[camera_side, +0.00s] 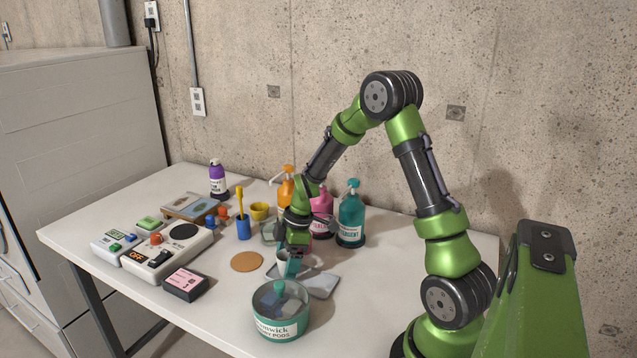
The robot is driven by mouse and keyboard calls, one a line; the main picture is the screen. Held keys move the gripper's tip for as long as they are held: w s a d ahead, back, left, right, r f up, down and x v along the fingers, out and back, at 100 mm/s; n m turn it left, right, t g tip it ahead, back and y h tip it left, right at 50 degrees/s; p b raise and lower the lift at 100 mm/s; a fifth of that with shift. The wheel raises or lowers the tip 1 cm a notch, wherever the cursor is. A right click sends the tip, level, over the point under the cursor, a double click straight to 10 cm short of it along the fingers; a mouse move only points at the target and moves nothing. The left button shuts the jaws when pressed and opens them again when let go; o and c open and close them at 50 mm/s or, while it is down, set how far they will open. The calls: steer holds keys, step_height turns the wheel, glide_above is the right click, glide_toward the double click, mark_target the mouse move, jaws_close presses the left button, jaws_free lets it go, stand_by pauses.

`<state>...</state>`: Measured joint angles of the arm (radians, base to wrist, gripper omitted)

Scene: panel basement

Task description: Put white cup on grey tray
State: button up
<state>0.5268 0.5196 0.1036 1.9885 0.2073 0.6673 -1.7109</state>
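Whether the fingers are shut on the cup's wall is too small to tell.
A round teal-labelled tub (281,312) stands in front. Pink (321,212) and teal (351,220) pump bottles stand behind. A cork disc (247,262), a dark box (186,284) and a panel with switches (165,251) lie to the left.

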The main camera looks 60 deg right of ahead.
steer(key=v, duration=1.2)
steer(key=s+a+r+m+t, duration=0.2)
steer(key=s+a+r+m, duration=0.3)
steer(key=a, duration=0.4)
steer(key=s+a+r+m+t, duration=0.3)
steer(key=s+a+r+m, duration=0.3)
steer(key=s+a+m, duration=0.1)
steer(key=shift+s+a+m, duration=0.35)
steer(key=shift+a+m, duration=0.15)
steer(key=shift+a, duration=0.6)
